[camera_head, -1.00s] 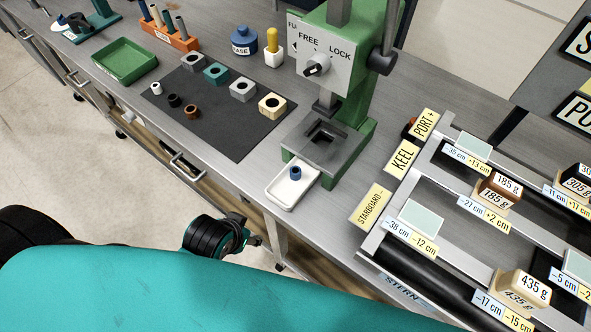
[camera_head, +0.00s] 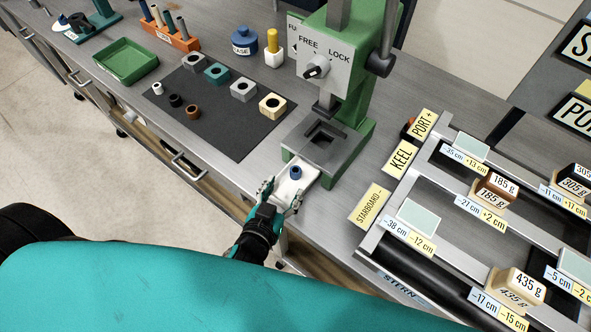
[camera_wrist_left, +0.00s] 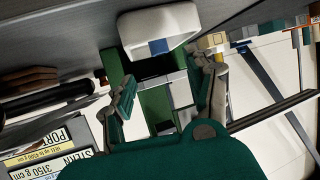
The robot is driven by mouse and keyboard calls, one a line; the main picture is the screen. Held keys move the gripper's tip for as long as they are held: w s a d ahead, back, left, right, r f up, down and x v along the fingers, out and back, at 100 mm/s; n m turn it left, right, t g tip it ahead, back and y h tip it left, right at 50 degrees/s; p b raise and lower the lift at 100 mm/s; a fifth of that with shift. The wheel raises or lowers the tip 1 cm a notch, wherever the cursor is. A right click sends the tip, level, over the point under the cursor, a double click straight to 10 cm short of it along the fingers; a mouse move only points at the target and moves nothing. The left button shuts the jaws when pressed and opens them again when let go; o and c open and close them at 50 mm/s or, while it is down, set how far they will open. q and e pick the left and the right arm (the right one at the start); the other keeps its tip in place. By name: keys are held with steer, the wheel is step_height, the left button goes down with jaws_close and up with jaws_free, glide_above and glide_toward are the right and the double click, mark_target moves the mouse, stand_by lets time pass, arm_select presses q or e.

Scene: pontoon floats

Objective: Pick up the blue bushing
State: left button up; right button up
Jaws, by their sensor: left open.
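The blue bushing (camera_head: 296,172) stands upright in a small white tray (camera_head: 285,198) in front of the green press. In the left wrist view the bushing (camera_wrist_left: 159,47) shows as a small blue patch at the near wall of the white tray (camera_wrist_left: 184,22). My left gripper (camera_head: 283,195) is open and empty at the tray's front, its fingers spread to either side, short of the bushing. In the left wrist view its fingertips (camera_wrist_left: 167,84) are apart with nothing between them touching. My right gripper is in neither view.
The green press (camera_head: 358,150) stands right behind the tray. A dark mat (camera_head: 215,125) with several bushings and blocks lies to the left. A rail frame (camera_head: 425,180) with weights and labels is to the right. The air in front of the bench is clear.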

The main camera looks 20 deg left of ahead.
mark_target(295, 172)
arm_select(q)
steer(key=p+x, duration=0.1)
steer(key=x, duration=0.7)
steer(key=shift+w+a+f, duration=0.1)
steer(key=shift+w+f, duration=0.1)
steer(key=shift+w, duration=0.05)
steer(key=c, duration=1.1)
